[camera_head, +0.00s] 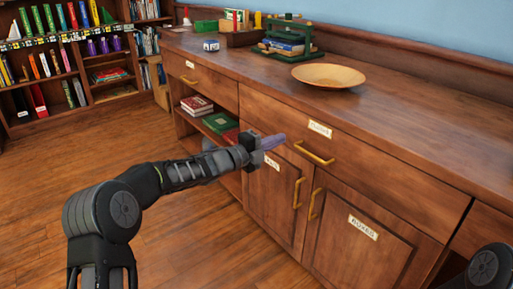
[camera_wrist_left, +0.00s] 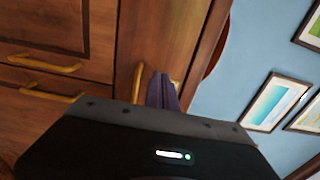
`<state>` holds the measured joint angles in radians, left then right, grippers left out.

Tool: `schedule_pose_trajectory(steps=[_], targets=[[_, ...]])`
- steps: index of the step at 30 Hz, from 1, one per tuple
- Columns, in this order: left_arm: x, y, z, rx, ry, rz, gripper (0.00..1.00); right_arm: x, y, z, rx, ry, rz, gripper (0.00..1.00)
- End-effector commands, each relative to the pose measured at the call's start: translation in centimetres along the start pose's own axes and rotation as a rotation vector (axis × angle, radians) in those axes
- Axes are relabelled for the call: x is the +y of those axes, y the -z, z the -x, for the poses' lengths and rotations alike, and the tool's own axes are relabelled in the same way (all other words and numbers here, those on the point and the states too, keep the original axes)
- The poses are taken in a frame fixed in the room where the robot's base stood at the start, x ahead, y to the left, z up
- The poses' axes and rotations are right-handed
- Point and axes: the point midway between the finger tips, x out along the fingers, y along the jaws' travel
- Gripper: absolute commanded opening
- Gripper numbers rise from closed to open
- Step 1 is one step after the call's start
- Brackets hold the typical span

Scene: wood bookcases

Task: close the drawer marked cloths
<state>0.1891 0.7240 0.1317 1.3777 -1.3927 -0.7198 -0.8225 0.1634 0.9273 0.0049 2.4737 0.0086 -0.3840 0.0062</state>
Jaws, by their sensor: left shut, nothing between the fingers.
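The drawer (camera_head: 375,165) with a small label (camera_head: 320,130), which seems to read cloths, is in the upper row of the wood cabinet. Its brass handle (camera_head: 315,153) is below the label. Its front looks about flush with the cabinet; no clear gap shows. My left gripper (camera_head: 272,142) is shut and empty, its fingertips near the left part of this drawer front, left of the handle. In the left wrist view my fingers (camera_wrist_left: 162,92) point at the wood front beside a brass handle (camera_wrist_left: 137,82). Contact cannot be told. My right gripper is out of view.
Two doors with brass handles (camera_head: 299,192) are below the drawer. A wooden bowl (camera_head: 328,75) and a green rack (camera_head: 288,42) stand on the top. Open shelves with books (camera_head: 197,104) are at left. The floor in front is clear.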

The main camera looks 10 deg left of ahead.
Motion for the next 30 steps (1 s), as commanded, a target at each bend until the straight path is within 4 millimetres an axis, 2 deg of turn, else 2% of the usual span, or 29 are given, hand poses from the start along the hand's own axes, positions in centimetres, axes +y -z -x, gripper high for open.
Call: schedule_pose_trajectory(steps=[1, 6, 10, 15, 26, 29, 30], targets=[[-0.2, -0.3, 1.2, -0.005, -0.001, 0.000, 0.00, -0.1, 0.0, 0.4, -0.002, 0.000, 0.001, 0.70], [-0.2, -0.2, 4.4, -0.005, -0.001, 0.000, 0.00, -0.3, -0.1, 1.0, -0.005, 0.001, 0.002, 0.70], [-0.1, -0.2, 5.9, -0.003, -0.001, 0.000, 0.00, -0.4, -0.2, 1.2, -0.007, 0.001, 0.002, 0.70], [0.0, -0.1, 6.5, -0.002, -0.001, 0.000, 0.00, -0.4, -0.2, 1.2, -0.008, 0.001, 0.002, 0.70], [0.1, -0.2, 6.5, -0.004, -0.003, 0.025, 0.00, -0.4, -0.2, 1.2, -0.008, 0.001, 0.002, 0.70], [0.5, -1.0, 6.6, -0.043, -0.009, 0.141, 0.00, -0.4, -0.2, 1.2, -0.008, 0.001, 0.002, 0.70], [1.3, -1.4, 6.7, -0.079, -0.013, 0.243, 0.00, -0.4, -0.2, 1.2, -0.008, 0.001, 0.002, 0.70]])
